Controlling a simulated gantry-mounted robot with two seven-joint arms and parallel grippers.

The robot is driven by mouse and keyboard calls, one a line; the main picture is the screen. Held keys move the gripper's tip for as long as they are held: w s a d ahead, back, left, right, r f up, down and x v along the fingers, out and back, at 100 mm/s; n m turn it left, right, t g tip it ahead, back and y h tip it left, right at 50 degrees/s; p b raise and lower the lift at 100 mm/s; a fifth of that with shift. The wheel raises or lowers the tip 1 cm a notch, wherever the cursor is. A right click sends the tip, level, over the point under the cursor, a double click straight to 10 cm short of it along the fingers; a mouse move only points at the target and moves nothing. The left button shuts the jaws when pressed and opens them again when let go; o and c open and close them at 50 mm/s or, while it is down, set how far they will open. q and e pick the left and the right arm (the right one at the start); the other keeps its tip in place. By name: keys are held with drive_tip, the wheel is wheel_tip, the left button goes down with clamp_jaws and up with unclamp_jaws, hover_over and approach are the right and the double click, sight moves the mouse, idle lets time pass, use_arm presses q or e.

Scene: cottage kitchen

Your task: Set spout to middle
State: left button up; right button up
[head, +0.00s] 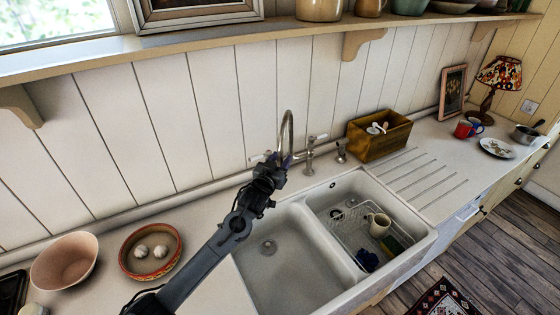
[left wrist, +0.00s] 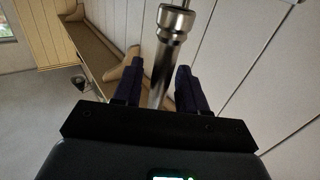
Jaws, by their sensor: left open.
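The metal spout (head: 290,122) rises in a tall arch behind the double sink (head: 412,262), near the back edge of its left basin. My left gripper (head: 277,160) is at the lower part of the spout and hides some of it. In the left wrist view a metal tube of the spout (left wrist: 164,55) runs between the two dark fingers of my left gripper (left wrist: 157,82). The fingers are open, with a gap visible beside the tube. Whether either finger touches it I cannot tell. My right gripper is in neither view.
The tap fittings (head: 310,157) stand just right of the spout. A wire rack (head: 345,218) with a mug (head: 378,224) sits in the right basin. A wooden box (head: 378,138) stands behind it. Bowls (head: 65,262) stand on the left counter. The left basin is empty.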

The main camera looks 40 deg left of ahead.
use_arm(q)
clamp_jaws()
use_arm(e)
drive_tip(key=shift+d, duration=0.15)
use_arm(q)
drive_tip(key=shift+d, duration=0.1)
